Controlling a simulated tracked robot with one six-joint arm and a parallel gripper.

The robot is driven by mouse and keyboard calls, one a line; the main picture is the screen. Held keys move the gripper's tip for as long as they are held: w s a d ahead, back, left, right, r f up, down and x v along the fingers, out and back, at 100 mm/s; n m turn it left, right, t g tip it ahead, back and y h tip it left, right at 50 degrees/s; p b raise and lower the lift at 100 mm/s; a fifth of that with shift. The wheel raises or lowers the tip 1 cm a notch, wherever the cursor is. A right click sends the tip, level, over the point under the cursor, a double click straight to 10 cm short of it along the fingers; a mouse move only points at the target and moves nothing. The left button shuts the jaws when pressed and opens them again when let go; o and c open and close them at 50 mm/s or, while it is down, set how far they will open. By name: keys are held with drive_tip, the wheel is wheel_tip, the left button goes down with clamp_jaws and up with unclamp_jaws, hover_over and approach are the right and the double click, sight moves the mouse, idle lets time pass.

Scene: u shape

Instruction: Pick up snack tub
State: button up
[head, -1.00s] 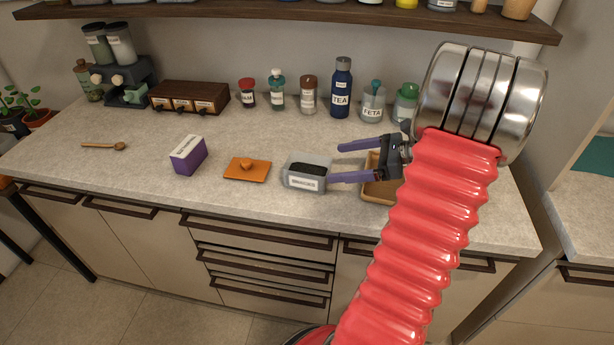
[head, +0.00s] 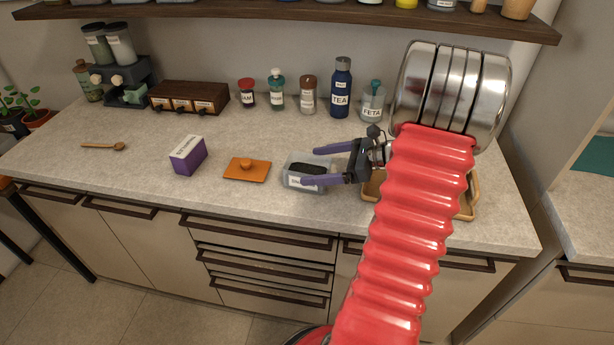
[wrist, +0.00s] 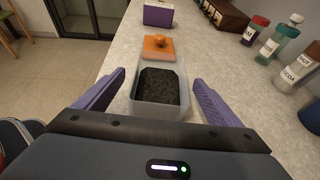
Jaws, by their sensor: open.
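The snack tub (head: 292,177) is a clear open container with dark contents and a white label, standing upright on the counter. In the wrist view the tub (wrist: 160,112) lies between the two purple fingers, with dark bits inside. My gripper (head: 316,166) is open, with one finger on the far side of the tub and one across its front in the head view. Part of the label is hidden by the near finger. In the wrist view my gripper (wrist: 160,90) shows gaps on both sides of the tub. An orange lid with a knob (head: 247,169) lies left of the tub.
A purple box (head: 188,155) and a wooden spoon (head: 104,146) lie farther left. Jars and bottles, including a blue tea bottle (head: 341,88), line the back. A tan tray (head: 467,205) sits under my arm. Counter left of the lid is mostly clear.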

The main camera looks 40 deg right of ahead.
sight(308, 166)
drive_tip(key=x, duration=0.3)
drive_tip(key=shift+w, duration=0.15)
idle(0.4)
drive_tip(key=c, duration=1.2)
